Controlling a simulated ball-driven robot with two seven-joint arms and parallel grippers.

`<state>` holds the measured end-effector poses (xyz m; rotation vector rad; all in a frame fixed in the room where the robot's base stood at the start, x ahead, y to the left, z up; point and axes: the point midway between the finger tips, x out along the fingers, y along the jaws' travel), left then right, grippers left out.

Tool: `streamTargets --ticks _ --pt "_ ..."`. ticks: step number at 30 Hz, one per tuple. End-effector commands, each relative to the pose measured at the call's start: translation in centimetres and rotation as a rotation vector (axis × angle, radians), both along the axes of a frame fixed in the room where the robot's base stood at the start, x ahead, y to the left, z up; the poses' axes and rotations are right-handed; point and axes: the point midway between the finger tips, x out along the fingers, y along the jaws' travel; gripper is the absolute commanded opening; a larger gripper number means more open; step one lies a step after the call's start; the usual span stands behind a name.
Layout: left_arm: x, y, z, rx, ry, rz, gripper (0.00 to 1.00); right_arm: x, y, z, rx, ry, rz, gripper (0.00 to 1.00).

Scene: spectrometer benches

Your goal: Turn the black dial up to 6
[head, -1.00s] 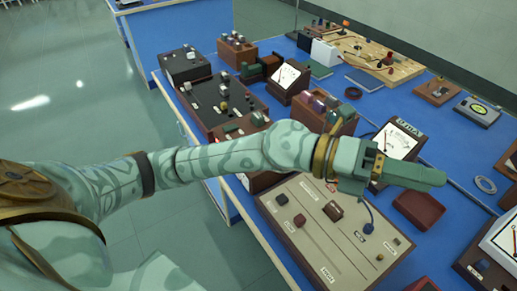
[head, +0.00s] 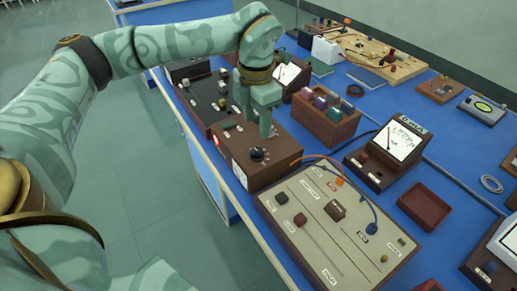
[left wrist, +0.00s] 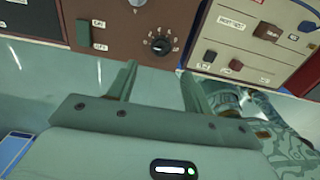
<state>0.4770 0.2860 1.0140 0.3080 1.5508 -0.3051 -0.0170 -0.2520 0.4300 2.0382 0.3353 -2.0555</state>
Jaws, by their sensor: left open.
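The black dial (head: 258,155) sits on the sloping face of a brown box (head: 283,152), with a ring of small marks around it. The left wrist view shows the dial (left wrist: 160,43) with white marks on the brown panel; which number it points to is too small to tell. My left gripper (head: 256,122) points down over the box, just behind the dial in the head view. In the left wrist view its two open fingers (left wrist: 158,72) are apart, with the dial beyond the tips and between their lines. Nothing is between the fingers. My right gripper is not in view.
A beige panel with sliders (head: 335,225) stands close to the right of the dial box. A rack of coloured items (head: 325,120), a meter (head: 395,150) and a red tray (head: 424,208) stand beyond on the blue bench. The bench's front edge (head: 215,165) is near.

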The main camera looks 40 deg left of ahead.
Motion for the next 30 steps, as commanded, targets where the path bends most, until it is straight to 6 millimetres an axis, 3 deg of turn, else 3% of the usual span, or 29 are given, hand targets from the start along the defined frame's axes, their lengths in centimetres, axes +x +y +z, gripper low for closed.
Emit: streamTargets --ticks 1,3,9,15,23,24,28,30 --pt "0.0 0.0 -2.0 -0.001 0.008 0.000 0.50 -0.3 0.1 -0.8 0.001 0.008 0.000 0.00" --pt "0.0 0.0 -3.7 0.000 0.007 -0.001 0.50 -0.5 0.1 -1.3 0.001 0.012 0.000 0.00" --pt "0.0 -0.1 -7.4 -0.002 0.004 -0.001 0.50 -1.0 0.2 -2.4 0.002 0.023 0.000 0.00" --pt "0.0 -0.1 -8.9 -0.001 -0.001 -0.001 0.50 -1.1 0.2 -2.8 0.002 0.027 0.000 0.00" --pt "0.0 -0.1 -8.9 -0.002 -0.001 -0.002 0.50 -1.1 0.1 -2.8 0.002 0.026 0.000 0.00" --pt "0.0 -0.1 -8.9 -0.002 -0.001 -0.002 0.47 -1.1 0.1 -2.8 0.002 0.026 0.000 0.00" --pt "0.0 -0.1 -8.9 -0.002 -0.001 -0.002 0.11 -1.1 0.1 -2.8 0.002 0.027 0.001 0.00" --pt "0.0 -0.1 -8.9 -0.002 -0.001 -0.002 0.05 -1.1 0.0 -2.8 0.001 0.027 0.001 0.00"
